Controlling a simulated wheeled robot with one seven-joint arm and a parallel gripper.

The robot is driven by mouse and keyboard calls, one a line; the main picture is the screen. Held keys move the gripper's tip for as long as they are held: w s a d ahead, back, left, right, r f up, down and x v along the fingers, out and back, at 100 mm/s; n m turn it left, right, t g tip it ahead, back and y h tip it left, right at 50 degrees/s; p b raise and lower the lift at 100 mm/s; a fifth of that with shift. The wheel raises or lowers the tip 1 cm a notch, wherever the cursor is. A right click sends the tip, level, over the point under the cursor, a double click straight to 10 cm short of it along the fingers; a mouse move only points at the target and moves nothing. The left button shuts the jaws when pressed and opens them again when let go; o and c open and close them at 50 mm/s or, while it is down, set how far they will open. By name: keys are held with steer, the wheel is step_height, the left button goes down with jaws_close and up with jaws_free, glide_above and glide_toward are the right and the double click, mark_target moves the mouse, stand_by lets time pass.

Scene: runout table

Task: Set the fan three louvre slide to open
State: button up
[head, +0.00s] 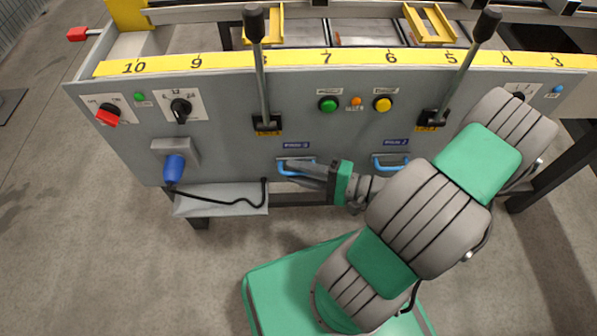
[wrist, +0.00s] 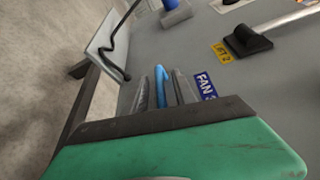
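Two blue slide handles sit low on the grey panel, each under a small blue label. In the head view, my gripper (head: 305,172) is at the left blue handle (head: 283,168); the label (head: 296,145) above it is too small to read surely. In the wrist view, this blue handle (wrist: 161,88) lies between the two dark fingers of my gripper (wrist: 164,90). The fingers are close on both sides, but I cannot tell whether they press on it. The other blue handle (head: 390,164) stands to the right.
Two tall black-knobbed levers (head: 262,80) (head: 462,75) rise from the panel above the handles. A blue plug (head: 174,168) with a black cable hangs over a grey shelf (head: 230,200) at left. Green (head: 328,104) and yellow (head: 383,104) buttons sit between the levers.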

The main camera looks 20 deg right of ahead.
steer(key=shift+c, duration=0.4)
jaws_close()
stand_by(0.9)
